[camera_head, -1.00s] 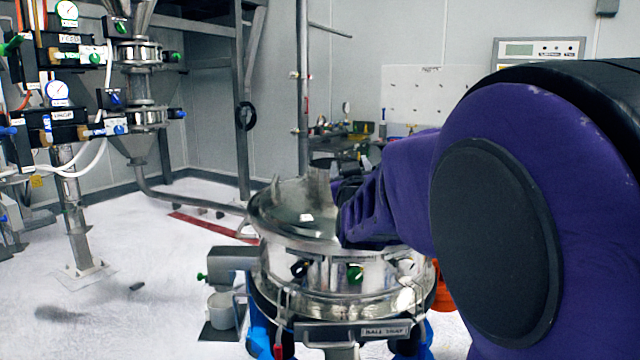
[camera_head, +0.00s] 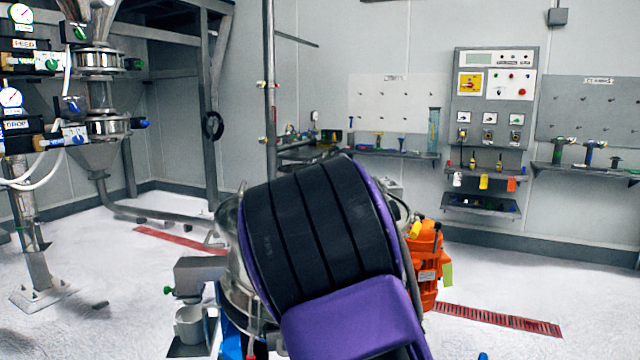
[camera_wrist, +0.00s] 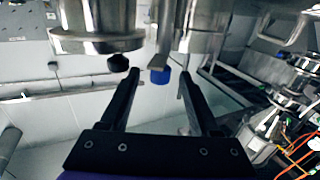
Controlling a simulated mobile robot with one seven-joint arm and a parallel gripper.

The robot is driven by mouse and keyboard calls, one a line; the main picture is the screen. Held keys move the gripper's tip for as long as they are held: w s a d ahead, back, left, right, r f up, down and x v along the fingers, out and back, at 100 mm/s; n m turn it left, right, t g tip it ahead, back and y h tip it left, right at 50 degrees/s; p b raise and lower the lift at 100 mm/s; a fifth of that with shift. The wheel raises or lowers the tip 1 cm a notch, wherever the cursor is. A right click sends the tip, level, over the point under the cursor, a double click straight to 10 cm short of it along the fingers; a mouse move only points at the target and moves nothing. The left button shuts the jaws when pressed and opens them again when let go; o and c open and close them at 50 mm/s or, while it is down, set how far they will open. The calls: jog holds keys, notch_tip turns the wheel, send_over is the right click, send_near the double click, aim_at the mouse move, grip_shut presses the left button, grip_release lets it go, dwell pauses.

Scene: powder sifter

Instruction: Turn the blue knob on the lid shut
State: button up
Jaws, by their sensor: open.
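The steel sifter (camera_head: 230,262) stands at the centre of the head view, and my arm covers most of it and its lid. The blue knob (camera_wrist: 160,76) shows in the wrist view, below a flat metal stem between two steel cylindrical parts. My gripper (camera_wrist: 158,73) is open and empty, with one dark finger on each side of the knob in the picture. Whether the knob is within the fingers' depth or beyond them, I cannot tell. A black knob (camera_wrist: 118,63) sits to the left, close to the left fingertip. My gripper is hidden in the head view.
An orange unit (camera_head: 425,262) with tags stands right of the sifter. A control panel (camera_head: 492,97) is on the back wall.

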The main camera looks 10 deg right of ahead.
jog(key=shift+w+d, duration=0.2)
jog(key=shift+w, duration=0.75)
jog(key=shift+w+d, duration=0.15)
jog(key=shift+w, duration=0.8)
jog(key=shift+w+d, duration=0.2)
jog(key=shift+w, duration=0.75)
grip_shut()
